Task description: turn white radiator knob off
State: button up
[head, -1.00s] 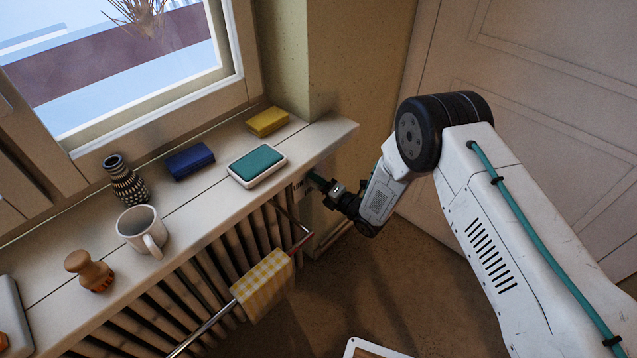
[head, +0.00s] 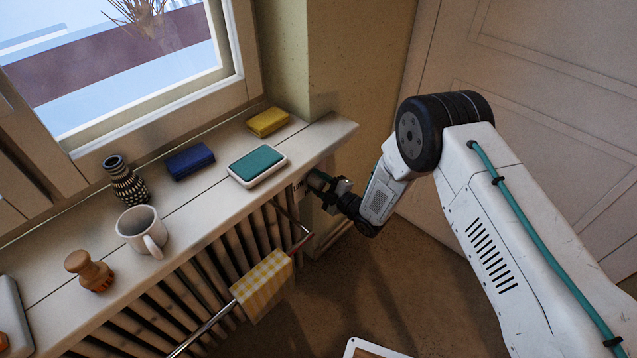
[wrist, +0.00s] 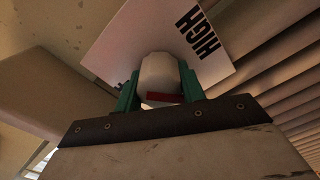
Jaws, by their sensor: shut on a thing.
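The white radiator knob (wrist: 160,75) shows in the wrist view, between the green fingers of my gripper (wrist: 160,90). A red mark is on the knob's near side. My gripper is shut on the knob, a finger at each side. A white card (wrist: 215,40) with the word "HIGH" lies behind the knob; other lettering at its left is mostly hidden. In the head view my gripper (head: 318,182) is at the right end of the radiator, below the sill, and the knob is hidden there.
The sill (head: 325,140) overhangs the knob closely. It holds a green-topped box (head: 257,163), blue and yellow blocks, a mug (head: 141,230) and a vase. A towel rail with a checked cloth (head: 262,285) runs along the radiator's front.

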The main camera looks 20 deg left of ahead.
jog(key=m, duration=1.1)
jog(key=shift+d, duration=0.1)
jog(key=m, duration=0.3)
jog(key=shift+f+m, duration=0.1)
jog(key=shift+m, duration=0.2)
jog(key=m, duration=0.5)
jog(key=shift+m, duration=0.3)
jog(key=m, duration=0.5)
jog(key=shift+f, duration=0.15)
jog(key=shift+m, duration=0.4)
jog(key=o, duration=1)
jog(key=shift+c, duration=0.2)
